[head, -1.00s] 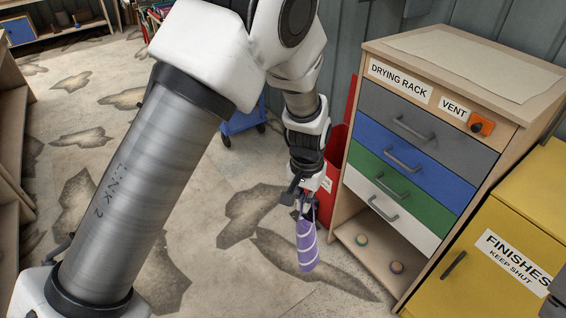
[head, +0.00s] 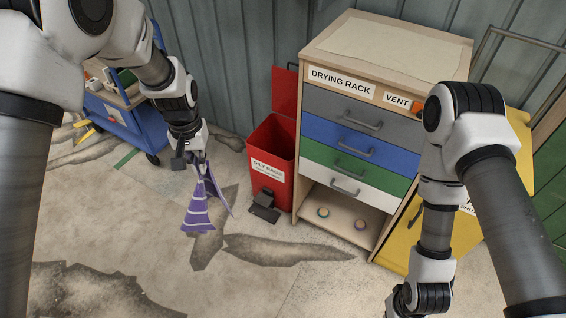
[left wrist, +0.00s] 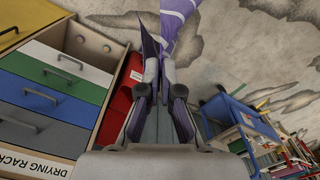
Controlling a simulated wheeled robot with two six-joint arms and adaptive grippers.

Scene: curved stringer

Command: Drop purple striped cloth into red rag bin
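The purple striped cloth (head: 203,205) hangs from my left gripper (head: 199,160), in the air to the left of the bin in the head view. In the left wrist view the cloth (left wrist: 176,28) runs out from between the fingers of the left gripper (left wrist: 163,85), which is shut on it. The red rag bin (head: 270,152) stands on the floor beside the drying rack, with its lid raised and a label reading oily rags. Its red side shows partly in the left wrist view (left wrist: 117,103). My right arm is in the head view, but its fingers are out of the frame.
The drying rack (head: 385,75) with coloured drawers stands just right of the bin. A yellow cabinet (head: 398,240) is further right. A blue cart (head: 132,122) stands at the left by the wall. The floor before the bin is clear, apart from its black pedal (head: 264,208).

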